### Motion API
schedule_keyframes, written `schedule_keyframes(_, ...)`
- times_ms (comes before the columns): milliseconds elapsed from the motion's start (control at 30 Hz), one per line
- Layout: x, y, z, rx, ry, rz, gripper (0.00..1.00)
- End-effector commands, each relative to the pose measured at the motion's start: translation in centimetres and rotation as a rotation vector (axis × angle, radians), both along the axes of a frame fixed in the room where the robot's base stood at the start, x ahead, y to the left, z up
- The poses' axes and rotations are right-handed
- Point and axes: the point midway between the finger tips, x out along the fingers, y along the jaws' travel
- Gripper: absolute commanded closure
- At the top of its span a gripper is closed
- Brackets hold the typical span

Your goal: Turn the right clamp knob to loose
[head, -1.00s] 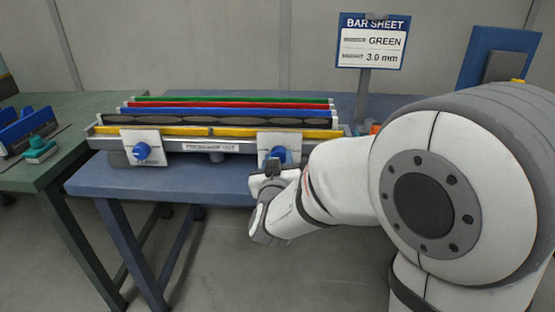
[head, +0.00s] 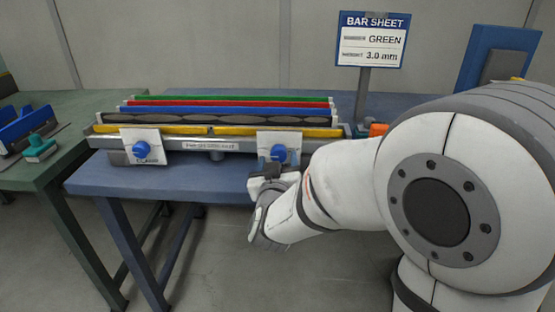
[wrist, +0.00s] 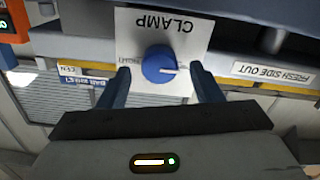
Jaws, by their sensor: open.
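The right clamp knob (head: 278,153) is a round blue knob on a white plate at the right end of the bar fixture. In the wrist view the knob (wrist: 159,64) sits on a plate marked CLAMP, which appears upside down, and a pale pointer line on it points right. My gripper (wrist: 158,80) is open, with one blue-grey finger on each side of the knob and gaps between; it does not grip the knob. In the head view my gripper (head: 272,172) is just below and in front of the knob. The left clamp knob (head: 142,149) is also blue.
The fixture on the blue table (head: 180,177) holds green, red, blue, dark and yellow bars. A sign (head: 371,42) reads BAR SHEET, GREEN, 3.0 mm. A green table (head: 75,110) stands at left with a teal tool (head: 40,147). The floor in front is clear.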

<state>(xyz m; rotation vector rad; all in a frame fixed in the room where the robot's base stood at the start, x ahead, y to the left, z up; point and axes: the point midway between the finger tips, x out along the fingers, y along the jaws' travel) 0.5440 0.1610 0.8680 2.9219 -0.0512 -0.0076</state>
Motion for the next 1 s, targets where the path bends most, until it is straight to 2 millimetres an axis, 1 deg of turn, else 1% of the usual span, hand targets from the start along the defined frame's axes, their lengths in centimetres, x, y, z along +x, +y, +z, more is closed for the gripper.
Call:
schedule_keyframes(33, -0.9, 0.1, 0.2, -0.001, 0.0, 0.004, 0.41)
schedule_keyframes(200, -3.9, 0.2, 0.2, -0.001, 0.0, 0.004, 0.41)
schedule_keyframes(300, -5.3, 0.3, 0.0, -0.001, 0.0, 0.005, 0.41)
schedule_keyframes(400, -6.2, 0.3, 0.1, 0.0, -0.001, 0.003, 0.41)
schedule_keyframes(500, -6.5, 0.3, 0.0, -0.001, 0.0, 0.002, 0.41)
schedule_keyframes(767, -6.5, 0.2, 0.0, -0.001, 0.0, 0.001, 0.41)
schedule_keyframes(867, -6.4, 0.2, 0.5, 0.01, 0.017, 0.012, 0.41)
schedule_keyframes(1000, -5.8, -0.2, 2.5, 0.061, 0.108, 0.067, 0.41)
